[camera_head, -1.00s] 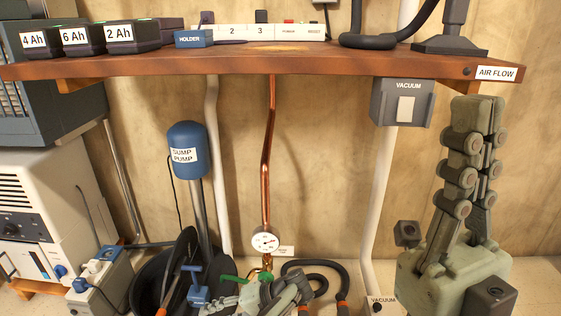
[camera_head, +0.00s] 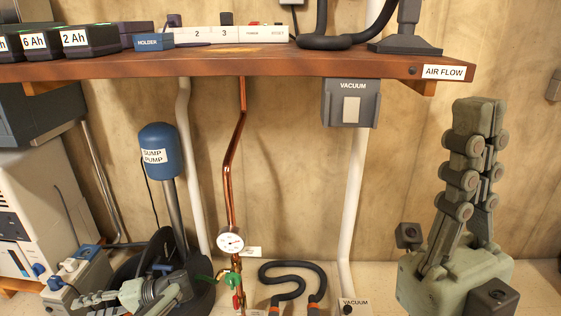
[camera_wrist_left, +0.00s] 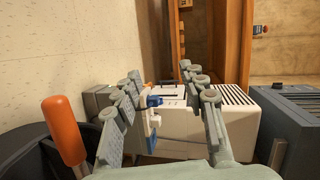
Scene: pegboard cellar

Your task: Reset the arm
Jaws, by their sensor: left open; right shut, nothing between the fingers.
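My right gripper (camera_head: 479,108) stands upright at the right of the head view, its fingers pointing up and pressed together with nothing between them. It is in front of the bare wall, to the right of the grey vacuum box (camera_head: 350,103) and below the shelf's right end. My left gripper (camera_head: 88,303) is low at the left of the head view, in front of the black tub, partly cut off by the bottom edge. In the left wrist view its fingers (camera_wrist_left: 160,74) are spread apart and empty, facing a white machine (camera_wrist_left: 183,129).
A wooden shelf (camera_head: 250,64) spans the upper head view, carrying battery packs (camera_head: 90,40) and a power strip (camera_head: 240,34). Below are a blue sump pump (camera_head: 159,142), a copper pipe with a gauge (camera_head: 231,243) and a black hose (camera_head: 290,280). An orange handle (camera_wrist_left: 64,130) is close to the left gripper.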

